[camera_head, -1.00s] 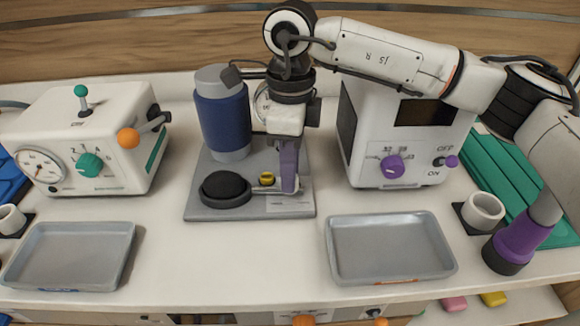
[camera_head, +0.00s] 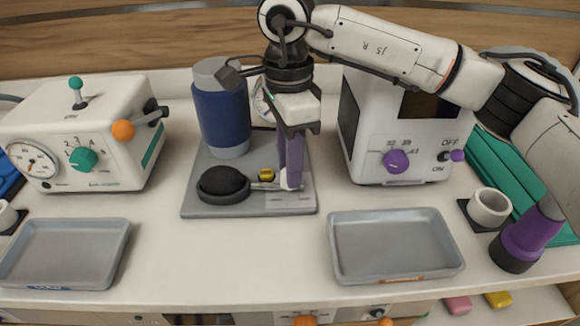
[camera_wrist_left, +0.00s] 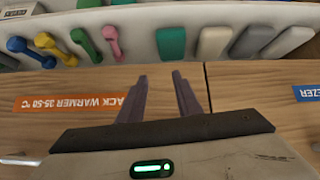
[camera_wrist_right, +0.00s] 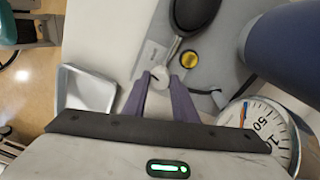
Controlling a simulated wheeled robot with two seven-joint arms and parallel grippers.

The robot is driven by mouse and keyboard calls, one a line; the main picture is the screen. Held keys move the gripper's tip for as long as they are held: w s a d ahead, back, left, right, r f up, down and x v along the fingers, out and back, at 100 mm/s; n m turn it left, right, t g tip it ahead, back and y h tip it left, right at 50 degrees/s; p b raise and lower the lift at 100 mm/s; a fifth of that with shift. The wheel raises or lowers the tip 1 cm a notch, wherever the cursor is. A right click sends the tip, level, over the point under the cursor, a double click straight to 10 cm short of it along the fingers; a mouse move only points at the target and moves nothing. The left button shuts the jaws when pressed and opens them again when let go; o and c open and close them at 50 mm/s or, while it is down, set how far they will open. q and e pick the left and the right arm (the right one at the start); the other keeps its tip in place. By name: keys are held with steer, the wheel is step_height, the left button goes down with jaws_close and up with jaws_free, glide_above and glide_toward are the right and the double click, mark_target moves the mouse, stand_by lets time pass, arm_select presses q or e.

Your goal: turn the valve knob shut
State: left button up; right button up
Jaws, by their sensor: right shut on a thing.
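The pale valve knob (camera_wrist_right: 160,74) sits at the end of a short metal stem from the black rubber bulb (camera_head: 223,184), which lies on a grey board (camera_head: 205,208). My right gripper (camera_head: 291,183) points down at the board's front right and is shut on the knob, with one purple finger on each side. In the right wrist view, its fingertips (camera_wrist_right: 160,76) flank the knob, and the stem runs up to the bulb. The knob's marking is too small to read. In the left wrist view, my left gripper (camera_wrist_left: 160,76) is open and empty before a wooden front.
A blue cylinder (camera_head: 223,115) and a dial gauge (camera_wrist_right: 262,125) stand behind the knob. A yellow piece (camera_head: 266,174) lies close to the stem. White machines (camera_head: 80,130) flank the board. Grey trays (camera_head: 395,245) lie in front, with clear counter between them.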

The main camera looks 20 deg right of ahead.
steer(key=n+b, duration=0.1)
steer(key=n, duration=0.5)
steer(key=shift+b, duration=0.3)
steer(key=n, duration=0.6)
steer(key=shift+a+r+b, duration=0.1)
steer(key=shift+b, duration=0.25)
steer(key=shift+n, duration=0.4)
steer(key=o, duration=1)
steer(key=shift+o, duration=0.2)
step_height(320, 180, up, 10)
steer(key=shift+a+p, duration=0.2)
steer(key=shift+p, duration=0.15)
steer(key=shift+r, duration=0.1)
